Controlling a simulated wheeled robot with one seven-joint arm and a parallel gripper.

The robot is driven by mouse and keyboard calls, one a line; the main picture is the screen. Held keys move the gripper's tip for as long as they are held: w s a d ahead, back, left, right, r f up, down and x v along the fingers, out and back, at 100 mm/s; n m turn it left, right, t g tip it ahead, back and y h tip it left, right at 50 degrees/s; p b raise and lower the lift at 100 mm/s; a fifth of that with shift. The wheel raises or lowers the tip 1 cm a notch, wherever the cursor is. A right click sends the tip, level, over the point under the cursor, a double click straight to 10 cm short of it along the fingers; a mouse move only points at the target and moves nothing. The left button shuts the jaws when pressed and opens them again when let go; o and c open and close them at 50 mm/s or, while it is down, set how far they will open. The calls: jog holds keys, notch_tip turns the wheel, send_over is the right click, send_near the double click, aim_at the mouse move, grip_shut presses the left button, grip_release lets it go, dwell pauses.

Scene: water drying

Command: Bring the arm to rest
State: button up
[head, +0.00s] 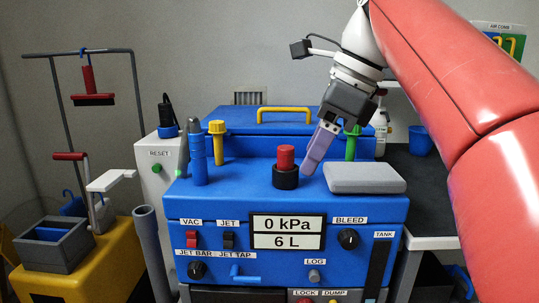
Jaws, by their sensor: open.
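My gripper (313,165) hangs over the top of the blue machine (230,215), angled down and to the left. Its lavender fingers look edge-on from here, so the gap between them is hard to see; nothing shows held in it. The fingertips are just right of a red knob (286,157) on a black base (286,177). A grey flat block (364,178) lies to their right. I cannot tell whether the tips touch the machine's top. My red arm comes in from the upper right.
A green peg (351,143) stands close behind the gripper. A yellow peg (217,142) and a blue post (197,158) stand at the left. A blue lid with a yellow handle (283,112) is behind. The front panel display (287,231) reads 0 kPa and 6 L.

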jog(key=s+d+f+n+t+h, duration=0.1)
jog(key=s+d+f+n, duration=0.1)
jog(key=s+f+n, duration=0.2)
jog(key=s+d+f+n+t+h, duration=0.1)
jog(key=s+d+f+n+h, duration=0.1)
jog(key=f+n, duration=0.8)
jog(key=s+d+f+n+t+h, duration=0.1)
jog(key=s+d+f+n, duration=0.3)
jog(key=f, duration=1.1)
jog(key=s+n+t, duration=0.1)
jog(key=s+n, duration=0.1)
jog(key=shift+s+d+f+n, duration=0.15)
jog(key=shift+s+d+n, duration=0.05)
jog(key=shift+s+n, duration=0.2)
jog(key=shift+w, duration=0.1)
